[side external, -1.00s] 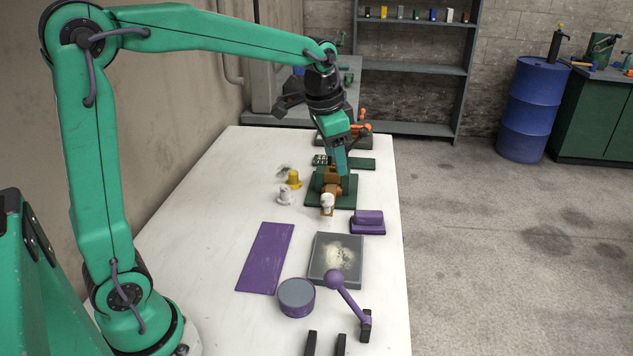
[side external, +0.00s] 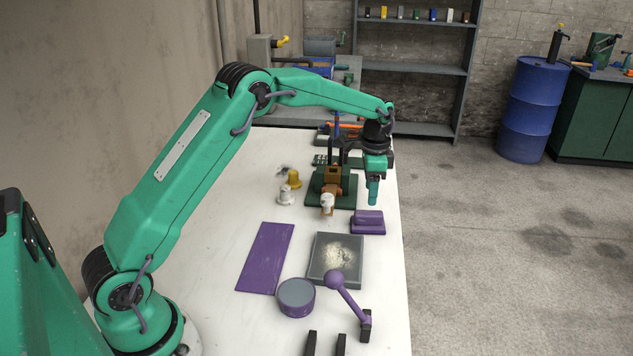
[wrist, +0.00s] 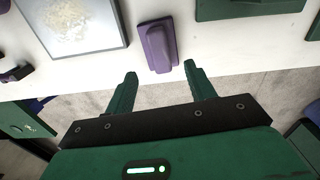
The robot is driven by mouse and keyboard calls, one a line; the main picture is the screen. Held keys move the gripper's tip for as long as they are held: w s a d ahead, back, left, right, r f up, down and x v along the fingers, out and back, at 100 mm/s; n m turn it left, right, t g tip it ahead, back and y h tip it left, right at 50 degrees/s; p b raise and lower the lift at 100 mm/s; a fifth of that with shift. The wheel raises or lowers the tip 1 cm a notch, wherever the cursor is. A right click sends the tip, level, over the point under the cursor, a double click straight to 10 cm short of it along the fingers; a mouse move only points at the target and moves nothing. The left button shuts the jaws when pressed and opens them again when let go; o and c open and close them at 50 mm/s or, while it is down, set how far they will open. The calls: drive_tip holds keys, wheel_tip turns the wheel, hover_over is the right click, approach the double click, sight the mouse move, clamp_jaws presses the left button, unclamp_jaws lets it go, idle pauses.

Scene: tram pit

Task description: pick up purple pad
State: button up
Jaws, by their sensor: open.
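The purple pad (side external: 367,222), a small block with a raised grip on a wider base, lies on the white table near its right edge. In the wrist view the pad (wrist: 158,45) stands out from the table edge side, with its narrow end pointing at my gripper (wrist: 160,69). The two green fingers are apart, one on each side of the line of the pad, with nothing held. In the side view my gripper (side external: 373,198) hangs just behind and above the pad, apart from it; one finger hides the other.
A grey tray with pale powder (side external: 337,258) lies in front of the pad. A purple mat (side external: 265,258), a round purple tin (side external: 296,298) and a purple ball-topped lever (side external: 345,292) are nearby. A green-based fixture (side external: 331,186) stands behind left. Open floor lies right.

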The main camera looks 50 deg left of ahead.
sight(369, 213)
drive_tip(key=shift+w+f, duration=0.15)
drive_tip(key=shift+f, duration=4.1)
drive_tip(key=c, duration=1.1)
drive_tip(key=shift+r, duration=0.2)
